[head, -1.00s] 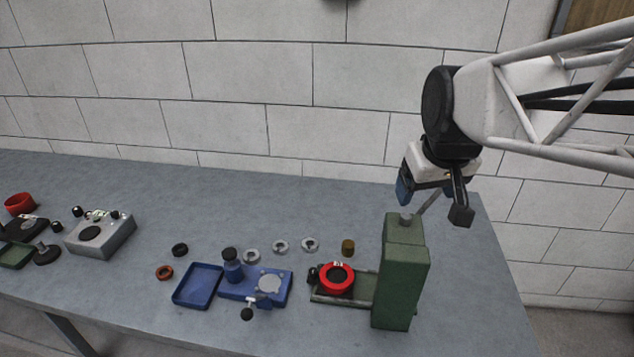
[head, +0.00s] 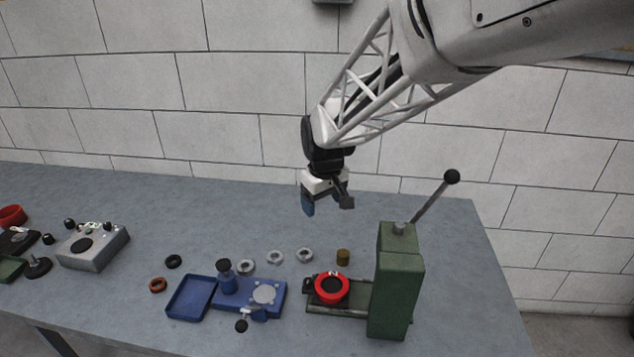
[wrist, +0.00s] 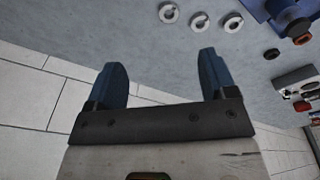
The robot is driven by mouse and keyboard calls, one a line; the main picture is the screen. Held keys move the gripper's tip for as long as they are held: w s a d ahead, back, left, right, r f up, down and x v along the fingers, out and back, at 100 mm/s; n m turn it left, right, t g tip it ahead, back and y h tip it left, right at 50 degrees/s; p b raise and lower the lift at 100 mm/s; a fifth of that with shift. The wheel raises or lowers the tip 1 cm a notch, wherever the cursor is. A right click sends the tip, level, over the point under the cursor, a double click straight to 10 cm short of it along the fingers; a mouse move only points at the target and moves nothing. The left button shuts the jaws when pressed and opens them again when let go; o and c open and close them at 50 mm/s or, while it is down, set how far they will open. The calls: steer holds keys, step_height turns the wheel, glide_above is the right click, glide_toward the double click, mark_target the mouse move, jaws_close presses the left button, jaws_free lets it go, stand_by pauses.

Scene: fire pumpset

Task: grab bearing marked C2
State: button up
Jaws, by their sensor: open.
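Three silver ring bearings lie in a row on the grey table: a left one (head: 246,267), a middle one (head: 275,257) and a right one (head: 304,255). They also show at the top of the wrist view, as one ring (wrist: 168,12), another ring (wrist: 200,20) and a third ring (wrist: 233,22). Their marks are too small to read, so I cannot tell which is C2. My gripper (head: 326,203) is above the table, behind the bearings and apart from them. Its blue fingers (wrist: 162,62) are open, with nothing between them.
A green press (head: 398,280) with a raised lever stands at right, with a red ring (head: 331,276) on its base. A brass cylinder (head: 343,257) is beside the right bearing. A blue fixture (head: 250,300) and blue tray (head: 190,299) are in front. The table behind is clear.

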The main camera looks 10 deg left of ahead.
mark_target(274, 253)
steer(key=w+a+f+n+g, duration=0.1)
steer(key=w+a+f+n, duration=0.2)
steer(key=a+f, duration=1.2)
steer(key=shift+w+f+h, duration=0.3)
steer(key=shift+w+f, duration=0.1)
steer(key=shift+f, duration=0.3)
steer(key=shift+a, duration=0.1)
steer(key=shift+f, duration=1.3)
steer(key=shift+w+f, duration=0.2)
steer(key=shift+f, duration=2.45)
steer(key=shift+c, duration=0.3)
